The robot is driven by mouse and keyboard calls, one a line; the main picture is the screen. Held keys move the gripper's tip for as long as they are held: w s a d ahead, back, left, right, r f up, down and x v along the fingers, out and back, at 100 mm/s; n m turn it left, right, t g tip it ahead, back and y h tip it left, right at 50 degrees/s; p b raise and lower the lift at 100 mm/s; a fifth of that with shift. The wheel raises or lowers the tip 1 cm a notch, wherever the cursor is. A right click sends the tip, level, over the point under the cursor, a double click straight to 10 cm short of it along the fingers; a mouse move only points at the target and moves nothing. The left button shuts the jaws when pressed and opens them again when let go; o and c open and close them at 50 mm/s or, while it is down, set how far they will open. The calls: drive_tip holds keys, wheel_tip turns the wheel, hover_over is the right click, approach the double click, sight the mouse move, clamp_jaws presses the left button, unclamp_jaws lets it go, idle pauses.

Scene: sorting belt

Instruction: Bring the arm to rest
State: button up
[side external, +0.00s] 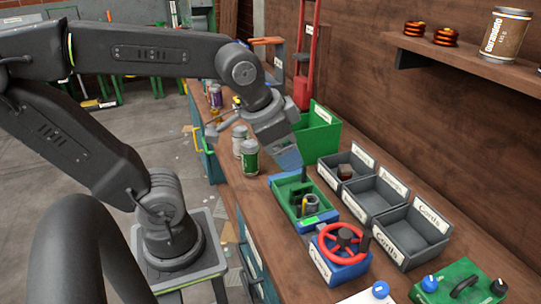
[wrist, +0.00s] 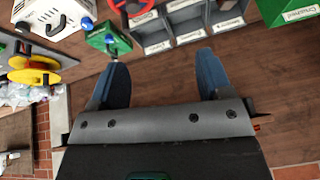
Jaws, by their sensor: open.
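My gripper (side external: 289,160) hangs over the wooden workbench in the side external view, above the far end of the green tray and right of the cans. In the wrist view my gripper (wrist: 160,65) has its two blue fingers spread wide apart with nothing between them, only bare wood behind. The side view shows mainly one blue fingertip, and the arm reaches out from its stand beside the bench.
Three grey labelled bins (side external: 405,236) stand on the bench, one holding a brown block (side external: 345,171). Nearby are a green tray (side external: 290,190), a green box (side external: 319,135), a red handwheel (side external: 343,243) and a green-and-white can (side external: 250,158). A shelf (side external: 430,47) juts from the wall.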

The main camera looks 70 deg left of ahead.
drive_tip(key=s, duration=0.1)
drive_tip(key=s+n, duration=0.1)
drive_tip(key=s+d+f+n, duration=0.1)
